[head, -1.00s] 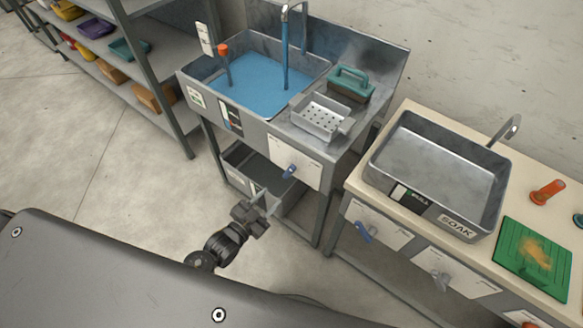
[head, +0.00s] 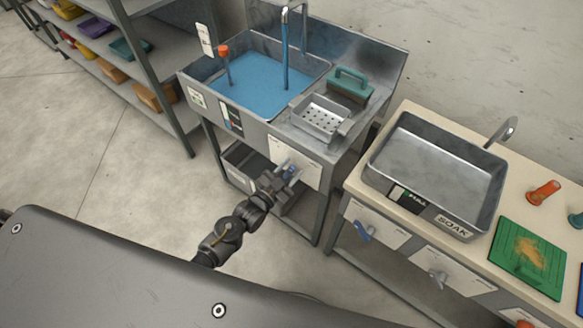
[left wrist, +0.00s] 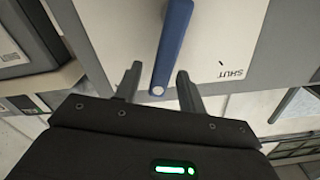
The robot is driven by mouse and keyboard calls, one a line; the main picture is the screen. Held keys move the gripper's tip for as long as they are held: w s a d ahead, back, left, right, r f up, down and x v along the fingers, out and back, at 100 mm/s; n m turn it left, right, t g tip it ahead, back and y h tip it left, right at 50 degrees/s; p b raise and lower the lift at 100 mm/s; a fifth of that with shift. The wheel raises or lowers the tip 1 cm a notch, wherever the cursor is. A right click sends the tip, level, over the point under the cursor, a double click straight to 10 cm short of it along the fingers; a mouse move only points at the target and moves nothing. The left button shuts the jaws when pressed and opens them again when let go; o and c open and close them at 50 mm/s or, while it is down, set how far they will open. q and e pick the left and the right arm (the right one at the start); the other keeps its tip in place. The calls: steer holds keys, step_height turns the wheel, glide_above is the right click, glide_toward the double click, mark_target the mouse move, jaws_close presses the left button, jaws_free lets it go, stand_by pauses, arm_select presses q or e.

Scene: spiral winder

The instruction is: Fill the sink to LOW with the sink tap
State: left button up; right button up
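The sink (head: 262,84) at the back holds blue water, and a blue stream falls into it from the spout (head: 288,12). An orange-topped plug (head: 224,52) stands upright in its left part. A level strip (head: 231,118) is on its front; its marks are too small to read. The blue tap lever (head: 291,171) is on a white plate (head: 309,171) below. In the left wrist view the lever (left wrist: 174,45) lies with its tip between the open fingers of my left gripper (left wrist: 160,85), with "SHUT" printed at its right. My right gripper is not in view.
A second basin labelled SOAK (head: 437,165) stands on the right counter, empty, with its own blue lever (head: 361,231). A perforated tray (head: 322,118) and a teal-handled brush (head: 349,86) lie beside the sink. A grey bin (head: 238,165) sits below. Shelves (head: 148,60) stand left.

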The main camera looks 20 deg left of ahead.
arm_select(q)
steer(key=shift+w+d, duration=0.15)
steer(key=shift+w, duration=0.15)
jaws_close()
